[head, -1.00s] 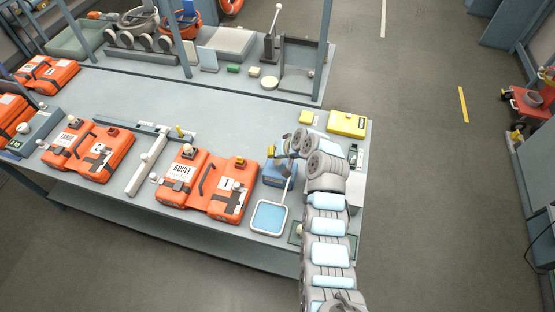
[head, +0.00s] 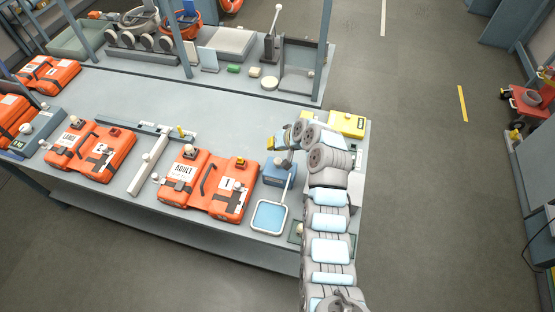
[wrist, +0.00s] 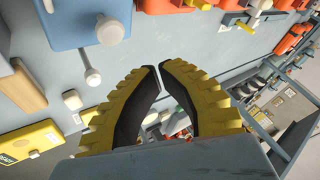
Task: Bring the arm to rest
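My gripper (head: 272,143) is at the right part of the table in the head view, small and partly hidden by my wrist. In the wrist view its two yellow ridged fingers with black pads (wrist: 158,66) have their tips almost together. In the head view the gripper shows above and behind the blue box (head: 279,173), apart from the orange vest packs.
An orange pack marked ADULT (head: 205,185) lies left of my arm. A blue-padded square frame (head: 270,217) lies in front of the blue box. A yellow case (head: 347,124) is at the table's back right corner. Open floor (head: 420,180) lies right of the table.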

